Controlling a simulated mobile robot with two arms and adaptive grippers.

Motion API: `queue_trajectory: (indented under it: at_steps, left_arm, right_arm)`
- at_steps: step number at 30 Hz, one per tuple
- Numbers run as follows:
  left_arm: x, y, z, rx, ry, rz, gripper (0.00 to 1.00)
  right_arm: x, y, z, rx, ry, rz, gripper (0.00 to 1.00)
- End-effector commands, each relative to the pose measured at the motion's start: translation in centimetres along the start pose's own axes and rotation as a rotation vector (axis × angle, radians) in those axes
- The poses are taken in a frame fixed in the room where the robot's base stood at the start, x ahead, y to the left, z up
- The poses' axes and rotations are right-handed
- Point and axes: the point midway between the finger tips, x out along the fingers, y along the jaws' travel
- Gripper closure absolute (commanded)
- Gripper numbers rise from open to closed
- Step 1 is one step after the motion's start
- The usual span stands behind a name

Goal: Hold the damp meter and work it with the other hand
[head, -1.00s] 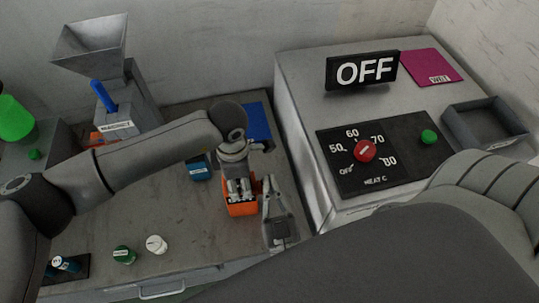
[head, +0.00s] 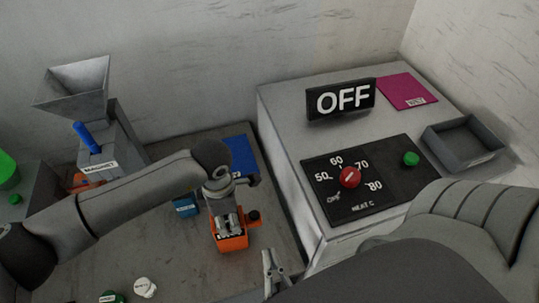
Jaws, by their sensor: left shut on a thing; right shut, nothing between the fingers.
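The damp meter appears to be the orange box (head: 231,243) in the head view, low on the grey bench. My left gripper (head: 228,226) is shut on it from above, its fingers over the upper part of the box. A small dark knob (head: 254,217) shows at the box's right side. My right gripper (head: 272,262) is shut and empty, below and to the right of the meter and apart from it. Its lower part is hidden by my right arm. The meter's face is too small to read.
A grey cabinet on the right bears an OFF sign (head: 340,99), a heat dial with a red knob (head: 350,177), a green button (head: 411,159), a pink sheet (head: 407,92) and an open tray (head: 464,147). A hopper machine (head: 77,84) stands left. A blue block (head: 185,206) lies near the meter.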

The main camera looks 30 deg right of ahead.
Motion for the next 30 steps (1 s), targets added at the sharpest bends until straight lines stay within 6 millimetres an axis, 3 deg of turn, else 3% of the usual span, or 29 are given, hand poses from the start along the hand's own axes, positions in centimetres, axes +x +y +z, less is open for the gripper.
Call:
queue_trajectory:
  at_steps: [2,3,8,20,23,30]
  left_arm:
    - [0.3,-0.1,-0.2,0.0,0.005,-0.004,0.7]
    - [0.3,-0.1,-0.2,0.0,0.005,-0.005,0.43]
    - [0.2,-0.1,-0.1,0.0,0.003,-0.003,0.22]
    - [-0.3,0.0,0.0,0.0,0.001,0.0,0.22]
    - [-1.5,0.1,0.0,0.0,0.001,0.002,0.22]
    - [-6.5,0.1,0.0,0.001,0.001,0.003,0.22]
  right_arm:
    - [0.0,0.0,0.0,0.0,0.0,0.0,1.0]
    - [0.0,0.0,0.0,0.0,0.0,0.0,1.0]
    - [0.0,0.0,0.0,0.0,0.001,0.0,1.0]
    - [0.1,0.0,0.0,0.0,0.001,0.0,1.0]
    - [0.1,0.0,0.0,0.0,0.001,0.0,1.0]
    - [0.1,0.0,0.0,0.0,0.001,0.0,1.0]
